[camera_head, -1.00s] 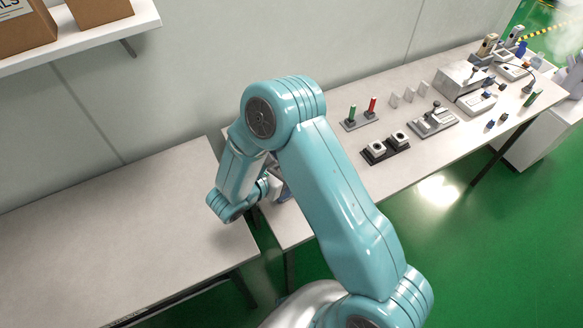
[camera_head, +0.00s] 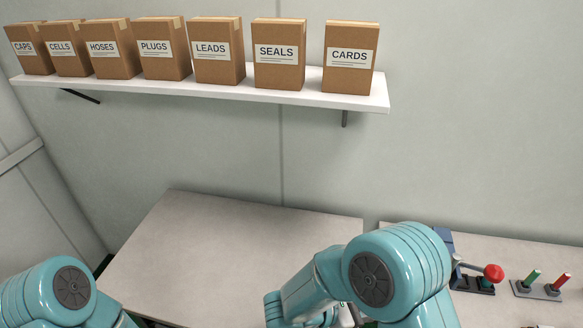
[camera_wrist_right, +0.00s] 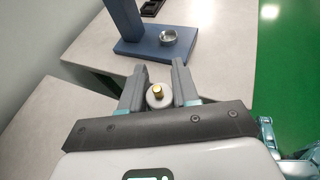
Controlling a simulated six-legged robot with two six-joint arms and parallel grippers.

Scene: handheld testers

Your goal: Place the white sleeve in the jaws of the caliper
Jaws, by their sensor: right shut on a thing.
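In the right wrist view, my right gripper (camera_wrist_right: 157,92) has its two dark fingers around a small whitish round piece (camera_wrist_right: 155,101) with a brass-coloured end facing up. I cannot tell for sure that this piece is the white sleeve. The gripper is near the gap between two tabletops, on the near side of a blue stand. In the head view, my right arm hides the right gripper and what it holds. I cannot make out the caliper in any view. My left gripper is out of view; only part of my left arm shows.
The blue stand (camera_wrist_right: 128,53) carries a metal cup (camera_wrist_right: 168,37) and a blue column. The left tabletop (camera_head: 220,250) is bare. On the right table are a red-knobbed lever device (camera_head: 478,281) and a green-and-red pin holder (camera_head: 538,291). A shelf (camera_head: 215,91) holds several labelled boxes.

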